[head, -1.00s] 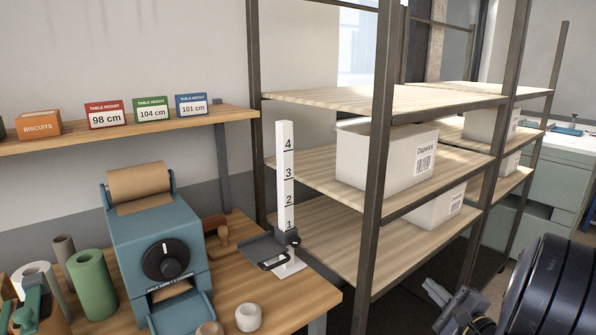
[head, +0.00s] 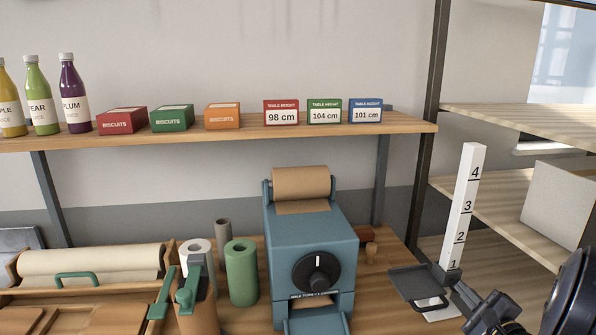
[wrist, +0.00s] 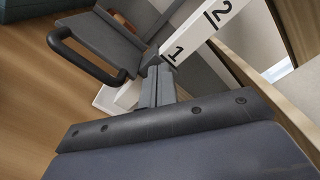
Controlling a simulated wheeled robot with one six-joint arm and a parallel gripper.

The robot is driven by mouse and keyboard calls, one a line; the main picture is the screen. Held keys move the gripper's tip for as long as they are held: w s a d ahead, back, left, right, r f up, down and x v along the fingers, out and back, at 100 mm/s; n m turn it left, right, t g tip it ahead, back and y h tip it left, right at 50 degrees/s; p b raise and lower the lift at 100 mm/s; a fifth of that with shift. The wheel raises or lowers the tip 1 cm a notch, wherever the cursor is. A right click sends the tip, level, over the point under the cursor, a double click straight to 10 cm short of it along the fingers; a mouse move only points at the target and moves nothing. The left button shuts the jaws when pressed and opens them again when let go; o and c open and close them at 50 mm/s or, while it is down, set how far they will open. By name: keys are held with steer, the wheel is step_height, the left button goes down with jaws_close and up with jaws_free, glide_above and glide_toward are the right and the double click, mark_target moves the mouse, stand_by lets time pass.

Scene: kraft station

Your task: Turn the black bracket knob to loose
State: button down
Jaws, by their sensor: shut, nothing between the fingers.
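A white post (head: 465,200) numbered 1 to 4 stands at the right end of the bench. A dark bracket (head: 412,281) with a flat plate and a looped handle sits low on it, around mark 1. In the wrist view the bracket (wrist: 98,45) and the post (wrist: 195,38) fill the upper part. My gripper (head: 460,292) is just right of the bracket, low by the post. Its fingers (wrist: 157,72) are shut and empty, pointing at the bracket where it meets the post. The knob is not clearly visible; my fingers seem to cover its place, and I cannot tell contact.
A blue dispenser (head: 315,235) with a paper roll and a black dial stands left of the post. A wall shelf (head: 200,138) carries boxes and bottles. A shelving rack (head: 432,120) stands close behind the post.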

steer(key=shift+w+a+b, duration=0.15)
steer(key=shift+w+b, duration=0.3)
steer(key=shift+w, duration=0.6)
steer(key=shift+f+b, duration=0.35)
steer(key=shift+b, duration=0.15)
steer(key=shift+a+f+b, duration=0.35)
steer(key=shift+f+b, duration=0.25)
steer(key=shift+b, duration=2.3)
steer(key=shift+a, duration=0.15)
steer(key=s+b, duration=0.2)
steer(key=s, duration=0.4)
steer(key=shift+r, duration=0.2)
steer(key=shift+s+a+f, duration=0.1)
